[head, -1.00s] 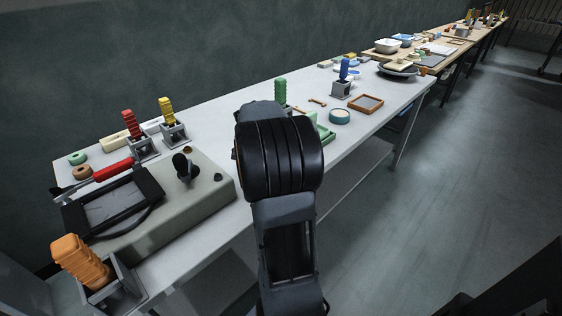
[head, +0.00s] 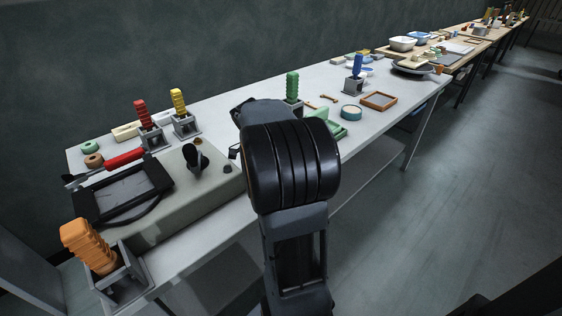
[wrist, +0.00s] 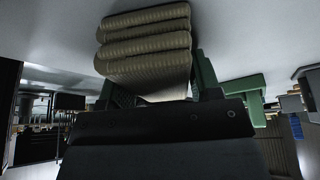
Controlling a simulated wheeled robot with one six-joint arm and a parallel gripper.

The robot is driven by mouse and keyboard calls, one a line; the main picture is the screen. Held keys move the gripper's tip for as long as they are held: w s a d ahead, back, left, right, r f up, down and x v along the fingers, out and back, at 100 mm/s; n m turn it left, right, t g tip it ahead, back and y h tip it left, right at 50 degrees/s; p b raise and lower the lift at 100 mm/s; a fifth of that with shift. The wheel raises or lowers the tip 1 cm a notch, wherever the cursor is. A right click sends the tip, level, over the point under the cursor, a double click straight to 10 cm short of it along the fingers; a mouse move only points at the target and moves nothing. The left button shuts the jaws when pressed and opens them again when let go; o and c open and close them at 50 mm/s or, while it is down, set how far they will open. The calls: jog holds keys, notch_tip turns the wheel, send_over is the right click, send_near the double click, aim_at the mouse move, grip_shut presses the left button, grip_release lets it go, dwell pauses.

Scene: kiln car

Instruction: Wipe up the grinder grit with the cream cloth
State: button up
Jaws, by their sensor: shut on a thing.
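The cream cloth (wrist: 146,45) shows in the wrist view as a thick, folded, ribbed pad. My gripper (wrist: 150,92) is shut on its near end, and the folds stick out beyond the jaws. A pale grey surface lies behind the cloth; I cannot tell whether the cloth touches it. In the head view my arm hides the cloth and most of the gripper. I cannot make out the grinder grit in either view.
A grey block with a black framed tray (head: 122,193) stands left of my arm. An orange-handled tool (head: 86,246) stands in front. Red (head: 142,113), yellow (head: 178,102), green (head: 292,87) and blue (head: 358,66) handles stand in holders. The floor (head: 470,190) at right is clear.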

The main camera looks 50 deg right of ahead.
jog(key=shift+a, duration=0.1)
dwell(0.3)
jog(key=shift+r+p, duration=2.5)
jog(key=shift+r, duration=1.05)
jog(key=shift+f, duration=0.1)
